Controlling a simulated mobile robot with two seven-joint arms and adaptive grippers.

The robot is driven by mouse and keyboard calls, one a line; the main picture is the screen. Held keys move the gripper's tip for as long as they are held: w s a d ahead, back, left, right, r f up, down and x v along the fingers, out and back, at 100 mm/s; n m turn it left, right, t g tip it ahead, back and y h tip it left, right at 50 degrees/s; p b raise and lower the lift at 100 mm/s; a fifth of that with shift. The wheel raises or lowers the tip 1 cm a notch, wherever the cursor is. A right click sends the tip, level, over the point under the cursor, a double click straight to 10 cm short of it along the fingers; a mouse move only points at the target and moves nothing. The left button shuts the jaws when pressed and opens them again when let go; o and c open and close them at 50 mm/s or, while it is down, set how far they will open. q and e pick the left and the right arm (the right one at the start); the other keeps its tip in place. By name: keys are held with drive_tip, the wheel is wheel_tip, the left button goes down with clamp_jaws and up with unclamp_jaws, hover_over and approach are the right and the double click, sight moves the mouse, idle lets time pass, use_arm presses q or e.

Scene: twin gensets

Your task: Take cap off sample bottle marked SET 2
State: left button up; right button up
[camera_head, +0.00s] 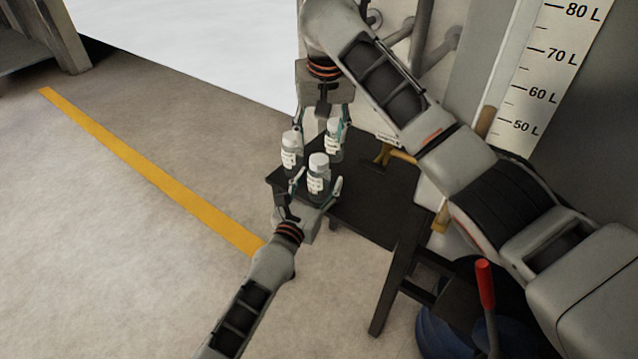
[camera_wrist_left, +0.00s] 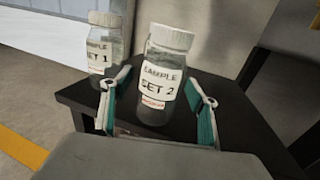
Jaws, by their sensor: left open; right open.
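The SET 2 sample bottle (camera_wrist_left: 160,82) stands upright between the open fingers of my left gripper (camera_wrist_left: 160,80), its white cap (camera_wrist_left: 171,37) on. A gap shows between the bottle and the right finger. In the head view I take it for the front bottle (camera_head: 318,178), with my left gripper (camera_head: 317,184) around it from below. My right gripper (camera_head: 322,130) is open above the back of the small table, pointing down near the other two bottles. Whether it touches either of them cannot be told.
The SET 1 bottle (camera_wrist_left: 101,50), capped, stands left of SET 2. A third white-capped bottle (camera_head: 334,137) stands behind, its label unreadable. All stand on a small black table (camera_head: 372,205). A litre scale (camera_head: 550,70) and a red-handled lever (camera_head: 485,284) are at the right.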

use_arm(q)
clamp_jaws()
drive_tip(key=shift+c, duration=0.2)
unclamp_jaws()
drive_tip(key=shift+s, duration=0.15)
